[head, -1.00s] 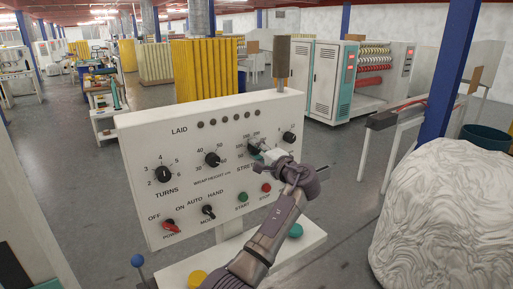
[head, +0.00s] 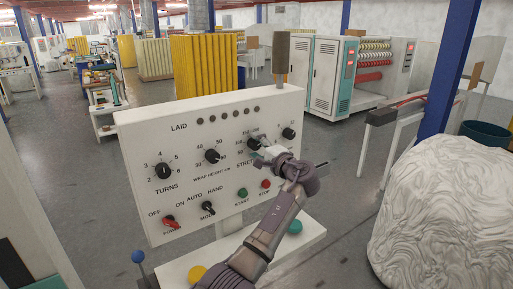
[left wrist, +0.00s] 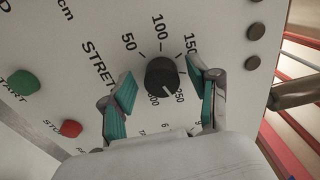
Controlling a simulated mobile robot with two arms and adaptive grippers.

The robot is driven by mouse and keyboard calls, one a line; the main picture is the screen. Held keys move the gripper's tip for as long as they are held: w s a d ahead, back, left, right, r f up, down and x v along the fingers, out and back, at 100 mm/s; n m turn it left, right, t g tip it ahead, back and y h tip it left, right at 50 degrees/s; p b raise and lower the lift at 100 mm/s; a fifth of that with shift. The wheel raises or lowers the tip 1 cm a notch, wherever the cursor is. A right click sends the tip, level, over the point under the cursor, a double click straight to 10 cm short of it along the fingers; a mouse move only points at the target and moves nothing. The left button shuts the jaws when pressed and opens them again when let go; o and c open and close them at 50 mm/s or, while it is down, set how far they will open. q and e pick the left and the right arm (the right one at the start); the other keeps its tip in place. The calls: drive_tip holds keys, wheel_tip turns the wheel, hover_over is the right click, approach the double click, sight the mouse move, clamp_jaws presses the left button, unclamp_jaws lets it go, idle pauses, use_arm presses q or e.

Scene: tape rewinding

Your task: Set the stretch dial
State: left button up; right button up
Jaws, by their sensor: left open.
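The black stretch dial (head: 254,144) is on the upright white control panel (head: 140,208), right of the wrap height dial. In the left wrist view the dial (left wrist: 160,72) shows plainly, with 50, 100 and 150 printed around its top. Its pale mark points down, seemingly between 250 and 300. My left gripper (head: 262,149) is at the panel and partly covers the dial in the head view. In the left wrist view its teal-padded fingers (left wrist: 161,78) are open, one on each side of the dial, with gaps to it. My right gripper is not in view.
Close by are the turns dial (head: 163,171), wrap height dial (head: 212,156) and another dial (head: 289,133). The green start button (head: 242,193) and red stop button (head: 265,184) lie below. A big white wrapped roll (head: 445,215) stands at right.

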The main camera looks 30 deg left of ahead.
use_arm(q)
drive_tip(key=v, duration=1.2)
